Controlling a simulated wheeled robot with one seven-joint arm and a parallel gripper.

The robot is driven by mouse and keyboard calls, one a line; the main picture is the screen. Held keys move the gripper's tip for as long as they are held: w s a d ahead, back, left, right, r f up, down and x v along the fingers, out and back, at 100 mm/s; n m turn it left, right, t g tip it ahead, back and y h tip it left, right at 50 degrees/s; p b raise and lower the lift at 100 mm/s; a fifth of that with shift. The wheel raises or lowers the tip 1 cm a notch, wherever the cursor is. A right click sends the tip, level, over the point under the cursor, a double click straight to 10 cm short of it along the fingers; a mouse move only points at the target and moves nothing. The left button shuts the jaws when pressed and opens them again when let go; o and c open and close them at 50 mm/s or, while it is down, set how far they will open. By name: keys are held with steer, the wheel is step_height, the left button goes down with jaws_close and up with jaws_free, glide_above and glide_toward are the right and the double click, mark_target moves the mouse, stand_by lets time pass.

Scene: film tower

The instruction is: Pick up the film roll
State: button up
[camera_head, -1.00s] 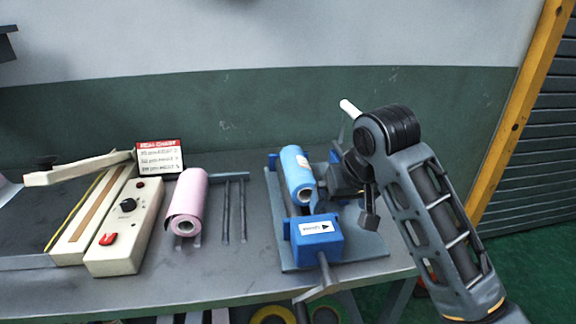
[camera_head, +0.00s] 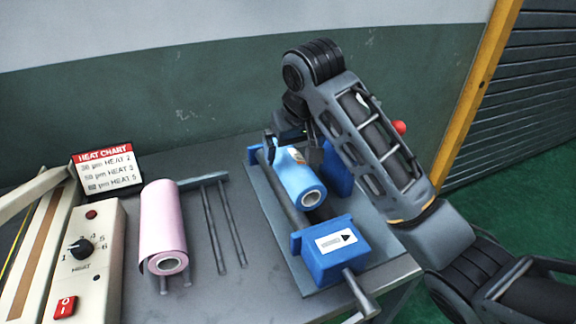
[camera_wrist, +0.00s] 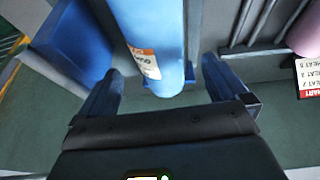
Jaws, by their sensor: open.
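A blue film roll (camera_head: 297,180) lies on the grey base of the blue-ended stand, its near end showing a white core. In the wrist view the blue roll (camera_wrist: 150,30) carries an orange and white label. My gripper (camera_head: 290,138) is at the roll's far end, partly hidden behind my arm. A pink film roll (camera_head: 160,225) lies on a rack to the left.
The blue end block (camera_head: 332,248) of the stand is at the near end, with a crank. A heat chart (camera_head: 105,168) and the heat sealer (camera_head: 88,260) stand at the left. The wall (camera_head: 180,110) is close behind the bench. Grey rack bars (camera_head: 222,225) lie between the rolls.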

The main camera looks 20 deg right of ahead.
mark_target(293, 158)
steer(key=x, duration=0.5)
steer(key=shift+s+d+f+p, duration=0.1)
steer(key=shift+s+f+p, duration=0.1)
steer(key=shift+f+p, duration=0.25)
steer(key=shift+c, duration=0.3)
steer(key=c, duration=1.3)
steer(key=shift+r, duration=0.2)
steer(key=c, duration=0.3)
